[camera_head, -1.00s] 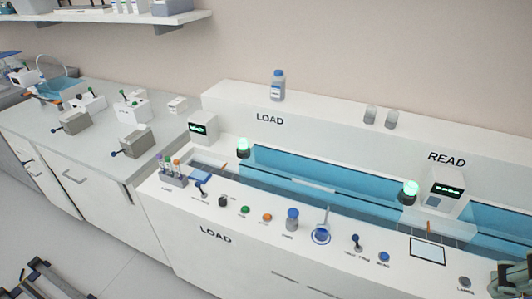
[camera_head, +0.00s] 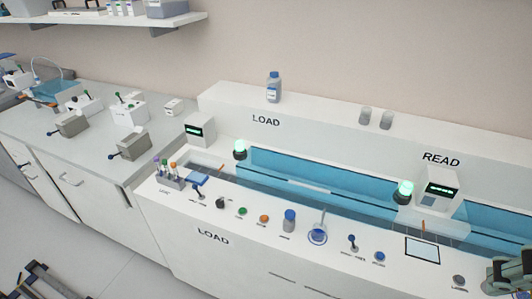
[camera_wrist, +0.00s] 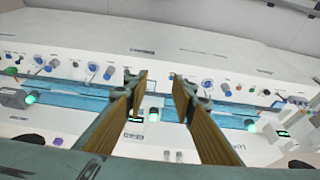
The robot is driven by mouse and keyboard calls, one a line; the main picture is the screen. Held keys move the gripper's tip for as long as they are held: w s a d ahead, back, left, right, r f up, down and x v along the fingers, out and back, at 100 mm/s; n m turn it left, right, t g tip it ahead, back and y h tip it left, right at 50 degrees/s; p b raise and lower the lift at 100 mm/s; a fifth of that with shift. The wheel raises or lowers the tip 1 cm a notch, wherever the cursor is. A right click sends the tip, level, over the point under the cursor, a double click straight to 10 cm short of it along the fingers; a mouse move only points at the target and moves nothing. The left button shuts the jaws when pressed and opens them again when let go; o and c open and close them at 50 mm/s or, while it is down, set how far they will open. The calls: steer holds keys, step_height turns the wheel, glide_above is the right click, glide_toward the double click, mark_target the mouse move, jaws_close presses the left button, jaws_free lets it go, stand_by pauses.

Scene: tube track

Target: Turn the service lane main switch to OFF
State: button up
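My gripper (camera_wrist: 158,78) is open in the wrist view, its two tan-sided fingers apart with nothing between them. It is above the long white bench (camera_head: 330,262), with control panels beyond and below the fingers. In the head view, only part of my arm shows at the lower right edge. No control's label is readable as the service lane main switch. A black knob (camera_head: 221,202) sits on the LOAD panel's front ledge, and a grey knob (camera_head: 459,281) sits near my arm. I cannot tell which, if either, is the switch or how it is set.
A blue track (camera_head: 320,179) runs behind, with green-lit lamps (camera_head: 240,149).

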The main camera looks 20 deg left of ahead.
steer(key=shift+o, duration=1.1)
steer(key=shift+w, duration=0.1)
